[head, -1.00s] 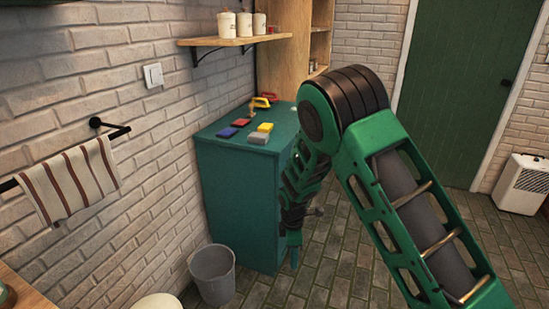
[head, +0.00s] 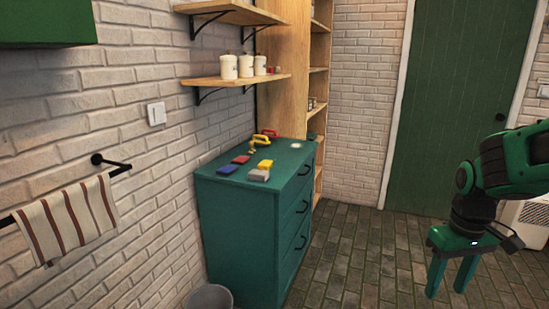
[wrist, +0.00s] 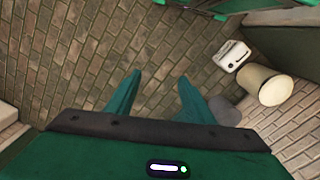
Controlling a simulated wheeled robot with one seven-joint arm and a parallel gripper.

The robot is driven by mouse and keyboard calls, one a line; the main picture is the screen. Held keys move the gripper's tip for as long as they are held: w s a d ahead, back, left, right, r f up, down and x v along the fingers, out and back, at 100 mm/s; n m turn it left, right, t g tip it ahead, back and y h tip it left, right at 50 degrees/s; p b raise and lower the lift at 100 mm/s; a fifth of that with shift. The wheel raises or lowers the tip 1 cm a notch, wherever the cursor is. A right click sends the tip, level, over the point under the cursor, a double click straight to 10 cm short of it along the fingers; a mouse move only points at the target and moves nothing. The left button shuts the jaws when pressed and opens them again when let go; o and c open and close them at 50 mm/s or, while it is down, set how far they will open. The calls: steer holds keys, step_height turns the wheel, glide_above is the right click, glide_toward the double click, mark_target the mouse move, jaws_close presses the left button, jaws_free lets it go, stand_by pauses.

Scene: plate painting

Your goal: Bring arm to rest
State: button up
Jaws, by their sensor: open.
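My gripper (head: 451,278) hangs at the right of the head view, its two green fingers pointing down and apart. It is open and empty, with brick floor below it. In the wrist view my gripper (wrist: 158,92) also shows its fingers spread with nothing between them. My arm reaches in from the right edge of the head view. The gripper is well to the right of the teal cabinet (head: 240,240) and touches nothing that I can see.
Several small coloured blocks, a red one (head: 241,159) among them, lie on the cabinet. Shelves with white canisters (head: 229,67) hang above. A bin (head: 209,297) stands at the bottom. A green door (head: 455,100) is behind. Floor between cabinet and gripper is clear.

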steer(key=s+d+r+m, duration=0.1)
steer(key=s+m, duration=0.2)
steer(key=s, duration=0.5)
steer(key=s+d+r+m, duration=0.1)
steer(key=s+m, duration=0.3)
steer(key=s, duration=0.4)
steer(key=shift+d+r, duration=0.3)
steer(key=shift+d, duration=0.25)
